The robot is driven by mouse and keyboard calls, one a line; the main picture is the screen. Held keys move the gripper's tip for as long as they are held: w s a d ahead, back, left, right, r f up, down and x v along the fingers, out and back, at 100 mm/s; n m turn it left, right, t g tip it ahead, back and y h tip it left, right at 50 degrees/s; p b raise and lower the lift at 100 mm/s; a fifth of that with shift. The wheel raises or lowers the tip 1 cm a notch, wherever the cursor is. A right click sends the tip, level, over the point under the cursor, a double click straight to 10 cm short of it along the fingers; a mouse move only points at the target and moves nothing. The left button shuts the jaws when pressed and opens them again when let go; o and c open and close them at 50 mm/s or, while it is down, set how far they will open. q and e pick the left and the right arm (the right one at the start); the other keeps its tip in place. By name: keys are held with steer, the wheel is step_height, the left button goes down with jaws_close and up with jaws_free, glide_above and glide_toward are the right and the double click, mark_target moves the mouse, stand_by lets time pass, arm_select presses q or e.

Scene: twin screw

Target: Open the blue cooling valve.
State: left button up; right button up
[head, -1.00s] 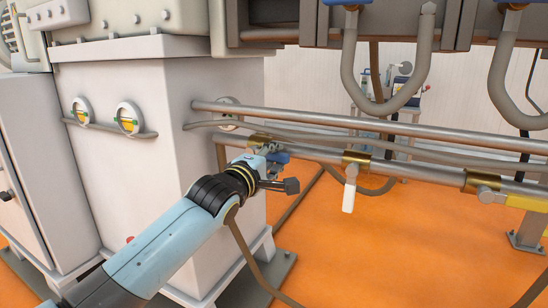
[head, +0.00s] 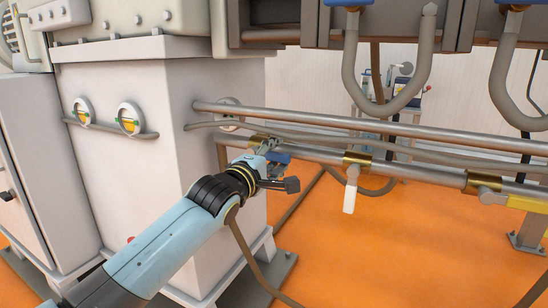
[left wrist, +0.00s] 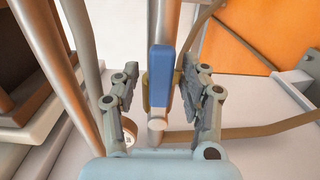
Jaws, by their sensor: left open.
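The blue valve handle (left wrist: 161,75) lies between the two open fingers of my left gripper (left wrist: 162,112) in the left wrist view. It lies lengthwise along the pipe behind it, and gaps show on both sides. In the head view, part of the blue handle (head: 282,157) shows just beyond my left gripper (head: 270,147), at a brass fitting (head: 256,140) on the lower pipe. My gripper hides the rest of the valve there. My right gripper is not in view.
A white-handled valve (head: 350,190) and a yellow-handled valve (head: 525,203) sit farther right on the same pipe. Upper pipes (head: 350,122) run just above my left gripper. A large white cabinet (head: 130,180) stands to the left. Orange floor (head: 390,255) is open below.

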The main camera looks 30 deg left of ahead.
arm_select(q)
steer(key=s, duration=1.2)
steer(key=shift+d, duration=0.2)
